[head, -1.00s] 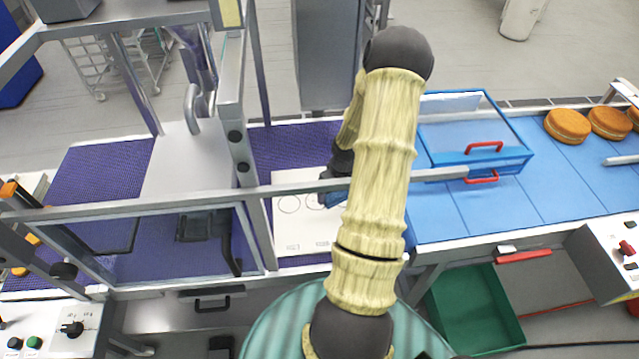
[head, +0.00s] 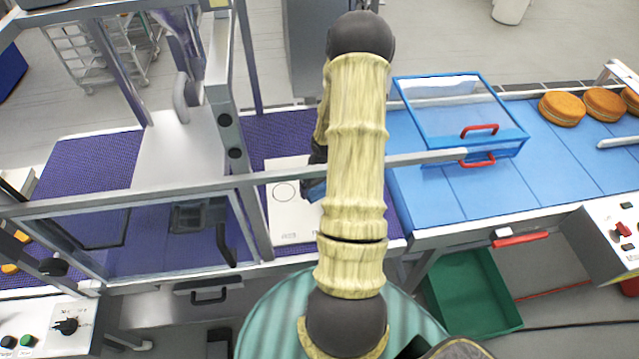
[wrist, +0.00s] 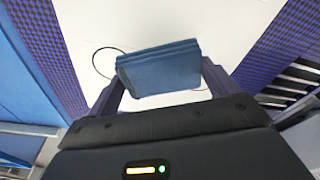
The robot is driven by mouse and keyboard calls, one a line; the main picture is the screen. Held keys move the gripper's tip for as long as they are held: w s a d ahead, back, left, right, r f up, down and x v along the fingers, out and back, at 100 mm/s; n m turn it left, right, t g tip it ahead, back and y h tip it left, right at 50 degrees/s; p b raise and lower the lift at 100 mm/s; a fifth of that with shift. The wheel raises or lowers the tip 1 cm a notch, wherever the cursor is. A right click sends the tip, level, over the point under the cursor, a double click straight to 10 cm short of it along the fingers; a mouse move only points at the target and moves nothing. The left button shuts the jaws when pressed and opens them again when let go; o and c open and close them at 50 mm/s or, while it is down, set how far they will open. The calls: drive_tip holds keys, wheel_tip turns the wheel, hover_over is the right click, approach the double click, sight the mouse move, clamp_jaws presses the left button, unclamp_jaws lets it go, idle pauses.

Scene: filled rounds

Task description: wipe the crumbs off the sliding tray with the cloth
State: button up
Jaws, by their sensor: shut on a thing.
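My gripper (wrist: 163,80) is shut on a folded blue cloth (wrist: 160,66), which sits between its two fingers. The cloth also shows as a small blue patch beside my arm in the head view (head: 314,192). The sliding tray (head: 289,222) is a flat white plate with printed circles, set against the purple mesh belt. It fills the middle of the wrist view (wrist: 100,25). The cloth is over the tray; I cannot tell whether it touches. My arm hides the tray's right part in the head view. I can make out no crumbs on the visible white surface.
A metal guard rail (head: 400,158) crosses in front of the tray, with a clear-panelled machine frame (head: 225,120) to the left. A green bin (head: 470,295) stands below.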

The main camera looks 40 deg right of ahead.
drive_tip(key=shift+f+b, duration=1.35)
drive_tip(key=shift+f, duration=0.5)
drive_tip(key=shift+f+b, duration=0.75)
drive_tip(key=shift+f, duration=0.2)
drive_tip(key=shift+w+r, duration=0.1)
drive_tip(key=shift+w, duration=0.05)
drive_tip(key=shift+w+d+r+p, duration=0.1)
drive_tip(key=shift+w+d+p, duration=0.15)
drive_tip(key=shift+w+p, duration=0.35)
drive_tip(key=shift+w+d+p, duration=0.5)
drive_tip(key=shift+w+p, duration=0.05)
drive_tip(key=shift+p, duration=0.2)
drive_tip(key=shift+w+d, duration=0.2)
drive_tip(key=shift+w, duration=0.05)
drive_tip(key=shift+w+d+f+p, duration=0.1)
drive_tip(key=shift+w+d+p, duration=0.35)
drive_tip(key=shift+w, duration=0.35)
drive_tip(key=shift+w+d+f+p, duration=0.1)
drive_tip(key=shift+w+d+p, duration=0.3)
drive_tip(key=shift+w, duration=0.35)
